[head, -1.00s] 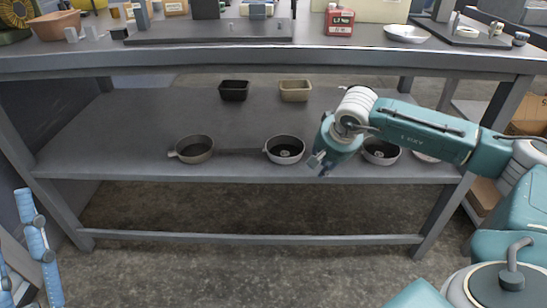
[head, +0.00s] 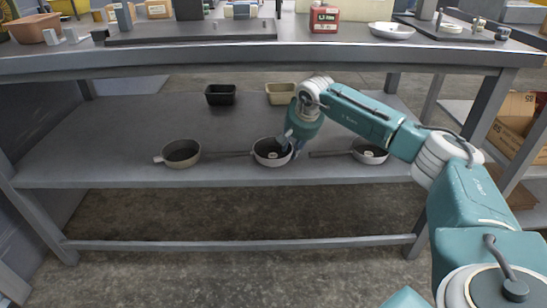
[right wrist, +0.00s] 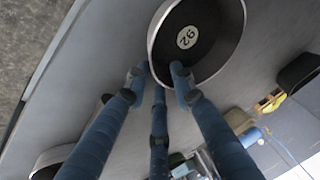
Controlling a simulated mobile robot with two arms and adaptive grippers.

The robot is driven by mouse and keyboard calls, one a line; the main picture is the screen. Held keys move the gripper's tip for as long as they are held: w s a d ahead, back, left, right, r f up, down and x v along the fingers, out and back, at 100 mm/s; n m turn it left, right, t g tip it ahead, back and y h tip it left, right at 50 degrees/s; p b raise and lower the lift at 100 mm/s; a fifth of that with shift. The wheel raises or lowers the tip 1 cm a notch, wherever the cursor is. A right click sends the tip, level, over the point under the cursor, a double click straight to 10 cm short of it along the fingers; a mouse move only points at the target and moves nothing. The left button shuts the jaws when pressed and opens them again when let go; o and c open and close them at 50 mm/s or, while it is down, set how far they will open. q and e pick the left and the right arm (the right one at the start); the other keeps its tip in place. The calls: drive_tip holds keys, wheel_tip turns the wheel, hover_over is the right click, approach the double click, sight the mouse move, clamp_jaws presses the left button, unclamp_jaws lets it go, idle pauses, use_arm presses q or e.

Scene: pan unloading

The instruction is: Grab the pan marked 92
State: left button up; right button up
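The pan marked 92 (head: 265,160) is the middle one on the lower shelf, with a pale outer wall and a dark inside. In the right wrist view the pan (right wrist: 225,42) shows its white disc with 92. My right gripper (head: 288,148) is at this pan's right side, reaching down to the rim. In the right wrist view its blue fingers (right wrist: 160,78) are spread apart at the rim. One finger overlaps the dark inside and the others are beside the wall; contact cannot be told. My left gripper is out of view.
Another pan (head: 181,162) stands at left and one (head: 370,160) at right, partly behind my arm. A black loaf tin (head: 221,95) and a beige one (head: 281,94) stand farther back. The worktop (head: 200,62) is overhead.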

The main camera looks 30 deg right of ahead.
drive_tip(key=shift+w+d+f, duration=0.1)
drive_tip(key=shift+f, duration=0.15)
clamp_jaws()
drive_tip(key=shift+r, duration=0.15)
